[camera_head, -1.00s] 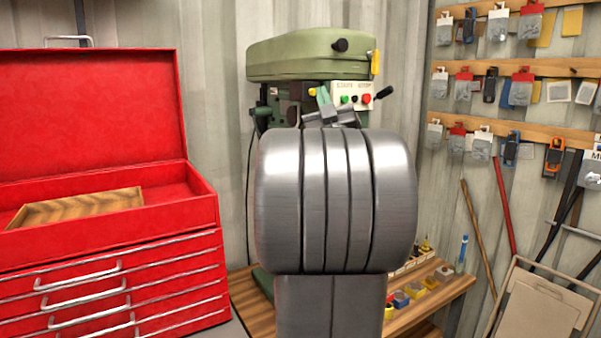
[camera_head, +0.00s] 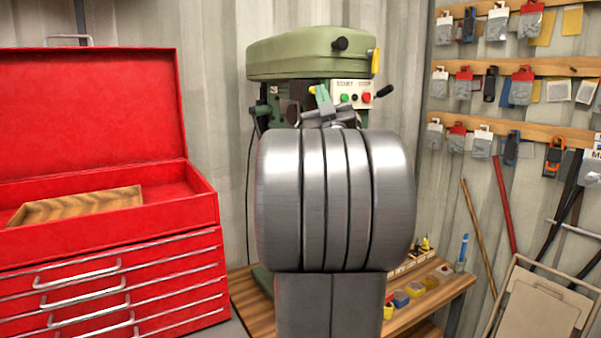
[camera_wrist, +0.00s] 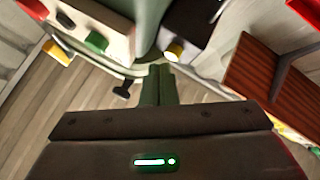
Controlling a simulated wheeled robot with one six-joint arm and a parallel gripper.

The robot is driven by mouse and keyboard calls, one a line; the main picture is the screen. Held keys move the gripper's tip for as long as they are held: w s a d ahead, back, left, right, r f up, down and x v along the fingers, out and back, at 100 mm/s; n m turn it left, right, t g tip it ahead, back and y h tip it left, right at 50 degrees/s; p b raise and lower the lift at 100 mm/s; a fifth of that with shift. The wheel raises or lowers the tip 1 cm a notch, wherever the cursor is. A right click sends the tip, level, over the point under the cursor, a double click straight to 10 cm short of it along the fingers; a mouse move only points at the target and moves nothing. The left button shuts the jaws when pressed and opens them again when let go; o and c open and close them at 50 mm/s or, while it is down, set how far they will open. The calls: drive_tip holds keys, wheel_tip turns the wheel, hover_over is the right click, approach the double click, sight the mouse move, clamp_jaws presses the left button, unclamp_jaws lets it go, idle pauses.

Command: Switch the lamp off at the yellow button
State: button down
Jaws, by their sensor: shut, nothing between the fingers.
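The yellow button (camera_wrist: 174,50) is on a dark housing in the wrist view, just right of my fingertips, with a bright white spot at its lower edge. In the head view the yellow button (camera_head: 312,89) shows small on the green drill press, just left of my fingertips. My gripper (camera_wrist: 160,70) is shut and empty, its green fingers pressed together. It also shows in the head view (camera_head: 322,92), in front of the drill press. I cannot tell whether the fingertips touch anything. I cannot make out the lamp for certain.
The green drill press (camera_head: 310,55) has a white panel (camera_head: 353,88) with green, black and red buttons close right of my gripper. A dark-knobbed lever (camera_head: 384,91) sticks out there. A red tool chest (camera_head: 110,220) stands left. A wooden bench (camera_head: 420,300) holds small bins.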

drive_tip(key=shift+w+a, duration=0.15)
drive_tip(key=shift+w, duration=0.05)
drive_tip(key=shift+w+a, duration=0.1)
drive_tip(key=shift+w, duration=0.05)
idle(0.6)
drive_tip(key=shift+b, duration=0.3)
drive_tip(key=shift+s+d+b, duration=0.4)
drive_tip(key=shift+s+b, duration=0.15)
drive_tip(key=shift+b, duration=0.05)
drive_tip(key=s+d+b, duration=0.2)
drive_tip(key=s, duration=0.1)
drive_tip(key=s+d+b, duration=0.1)
drive_tip(key=shift+s+d+b, duration=0.25)
drive_tip(key=shift+s+b, duration=0.15)
